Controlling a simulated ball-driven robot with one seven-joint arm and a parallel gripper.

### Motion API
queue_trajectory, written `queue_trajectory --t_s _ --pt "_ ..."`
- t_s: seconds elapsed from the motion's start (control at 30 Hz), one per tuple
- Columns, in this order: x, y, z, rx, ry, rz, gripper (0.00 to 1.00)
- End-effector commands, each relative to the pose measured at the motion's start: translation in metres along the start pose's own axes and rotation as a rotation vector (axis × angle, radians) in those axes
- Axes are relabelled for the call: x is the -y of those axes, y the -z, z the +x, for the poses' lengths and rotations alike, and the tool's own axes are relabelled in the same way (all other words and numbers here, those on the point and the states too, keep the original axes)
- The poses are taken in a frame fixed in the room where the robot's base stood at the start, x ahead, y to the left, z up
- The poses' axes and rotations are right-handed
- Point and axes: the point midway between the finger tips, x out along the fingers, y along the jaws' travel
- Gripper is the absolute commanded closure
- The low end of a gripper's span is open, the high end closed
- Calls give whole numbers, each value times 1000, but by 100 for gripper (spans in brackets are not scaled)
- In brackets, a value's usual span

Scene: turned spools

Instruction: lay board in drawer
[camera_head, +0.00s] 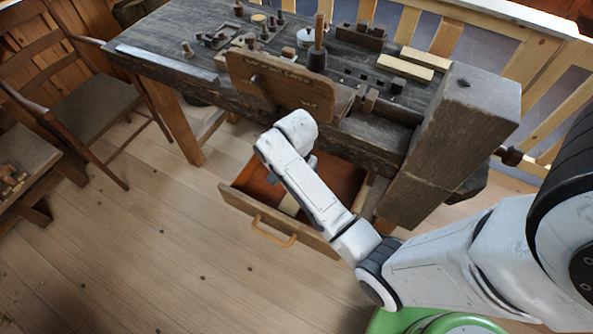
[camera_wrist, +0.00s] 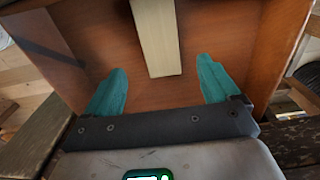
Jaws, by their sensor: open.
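The drawer (camera_head: 235,198) under the workbench is pulled open, with a wooden handle on its front and a reddish-brown inside. A pale narrow board (camera_head: 290,204) lies in it, partly hidden by my arm. In the wrist view the board (camera_wrist: 157,38) rests on the drawer floor (camera_wrist: 105,45), running from the top edge to a free end near the middle. My gripper (camera_wrist: 160,72) is open, its teal fingers apart on either side of the board's near end, with a gap on each side. The head view hides the fingers behind my arm.
The dark workbench (camera_head: 213,93) stands above the drawer, holding a lettered wooden plaque (camera_head: 275,82), pale blocks (camera_head: 405,67), spools and small tools. A chair (camera_head: 85,105) and a low table (camera_head: 22,160) stand at left. The plank floor before the drawer is clear.

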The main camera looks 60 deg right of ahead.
Motion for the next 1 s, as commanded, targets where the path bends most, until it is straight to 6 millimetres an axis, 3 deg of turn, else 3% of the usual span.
queue_trajectory --t_s 0.2,0.37,0.47,0.7,0.83,1.0 --pt "1 0 -25 0 1 0 12" --pt "-10 -12 -28 -5 2 -106 12" --pt "-29 -35 -28 -16 9 -323 12" --pt "-94 -94 -46 -53 36 -1023 12" --pt "-119 -112 -59 -71 48 -1302 12" --pt "-133 -121 -68 -83 56 -1471 12"
